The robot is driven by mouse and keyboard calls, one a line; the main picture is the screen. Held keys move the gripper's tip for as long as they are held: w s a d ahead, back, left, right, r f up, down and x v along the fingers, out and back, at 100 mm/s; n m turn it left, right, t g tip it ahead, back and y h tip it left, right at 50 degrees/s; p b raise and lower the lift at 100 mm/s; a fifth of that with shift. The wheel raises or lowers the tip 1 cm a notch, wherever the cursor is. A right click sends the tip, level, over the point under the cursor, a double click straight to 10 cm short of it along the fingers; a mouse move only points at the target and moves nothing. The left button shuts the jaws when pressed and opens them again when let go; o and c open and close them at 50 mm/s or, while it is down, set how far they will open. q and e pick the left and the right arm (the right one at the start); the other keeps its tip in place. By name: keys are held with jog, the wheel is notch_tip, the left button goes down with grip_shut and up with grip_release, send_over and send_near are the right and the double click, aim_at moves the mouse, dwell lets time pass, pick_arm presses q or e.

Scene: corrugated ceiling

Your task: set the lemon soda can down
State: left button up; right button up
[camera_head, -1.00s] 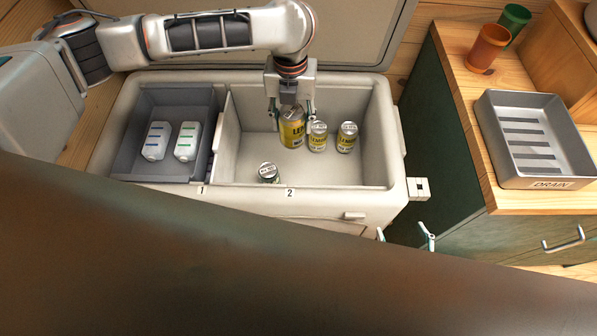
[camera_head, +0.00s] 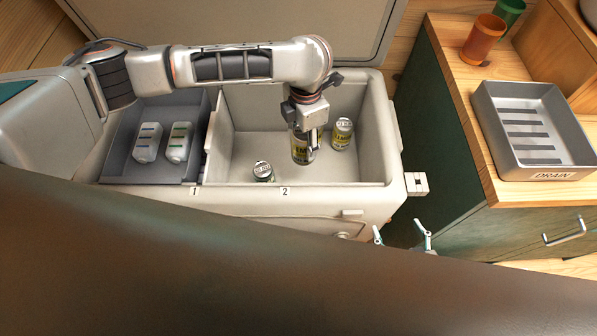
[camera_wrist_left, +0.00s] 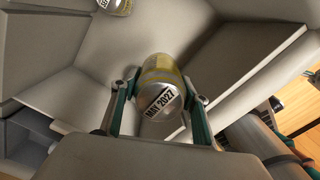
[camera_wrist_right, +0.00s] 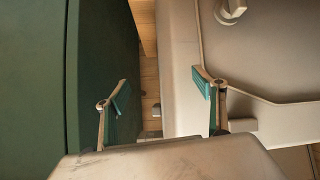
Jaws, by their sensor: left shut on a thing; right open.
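My left gripper (camera_head: 308,150) is shut on a yellow and silver lemon soda can (camera_head: 299,146) inside compartment 2 of the cooler (camera_head: 237,160). In the left wrist view the can (camera_wrist_left: 160,95) sits between the two fingers, its silver end reading MAY 2027. I cannot tell whether its base touches the floor. Another lemon can (camera_head: 342,134) stands just to the right. A silver-topped can (camera_head: 263,172) stands near the front wall. My right gripper (camera_wrist_right: 162,100) is open and empty outside the cooler, between a green cabinet and the cooler's side.
On the wooden counter at right are a grey DRAIN tray (camera_head: 487,103), an orange cup (camera_head: 483,38) and a green cup (camera_head: 509,12). The right part of compartment 2 has bare floor.

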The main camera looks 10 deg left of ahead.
pick_arm(q)
notch_tip(320, 180, down, 18)
jog(key=b, duration=0.4)
jog(key=shift+s+f, duration=0.1)
jog(key=shift+f, duration=0.25)
jog(key=o, duration=1.4)
pick_arm(e)
jog(key=f, duration=0.4)
jog(key=shift+s+d+f, duration=0.15)
jog(key=shift+d+f, duration=0.05)
jog(key=shift+d, duration=0.05)
